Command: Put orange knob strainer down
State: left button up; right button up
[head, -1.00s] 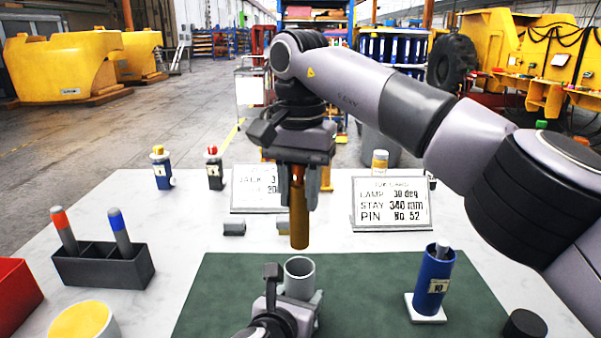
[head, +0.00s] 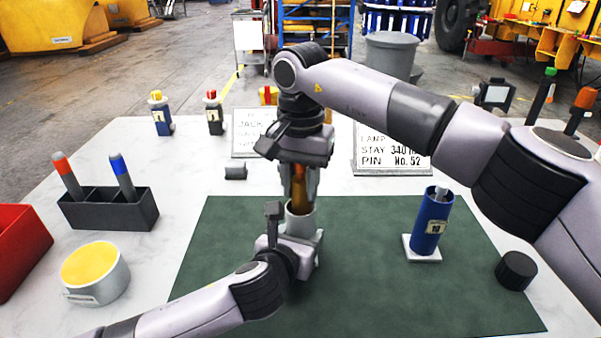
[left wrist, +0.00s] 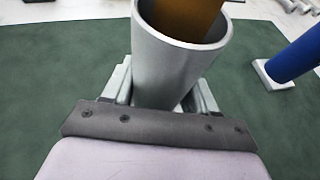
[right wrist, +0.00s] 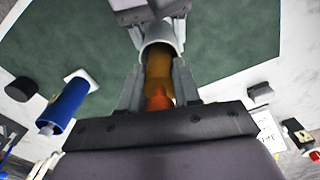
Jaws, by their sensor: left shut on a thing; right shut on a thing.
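The strainer is a brown-orange cylinder (head: 299,196) with an orange knob (right wrist: 159,99). My right gripper (head: 299,178) is shut on it at the knob end and holds it upright. My left gripper (head: 300,240) is shut on a grey open-topped tube (left wrist: 172,70), which stands upright over the green mat (head: 370,285). In the left wrist view the strainer's lower part (left wrist: 182,16) is inside the tube's mouth. The right wrist view also shows it entering the tube (right wrist: 160,33). Its lower end is hidden by the tube wall.
A blue cylinder (head: 432,222) stands on a white base to the right, with a black cylinder (head: 516,270) beyond it. A dark divided holder (head: 110,212), a yellow-topped round tin (head: 95,275) and a red bin (head: 15,250) stand left. Signs (head: 392,160) stand behind.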

pick_arm(q)
jog(key=shift+r, duration=0.1)
pick_arm(e)
jog(key=o, duration=1.1)
jog(key=shift+o, duration=0.2)
pick_arm(q)
jog(key=o, duration=1.6)
jog(key=shift+s, duration=0.1)
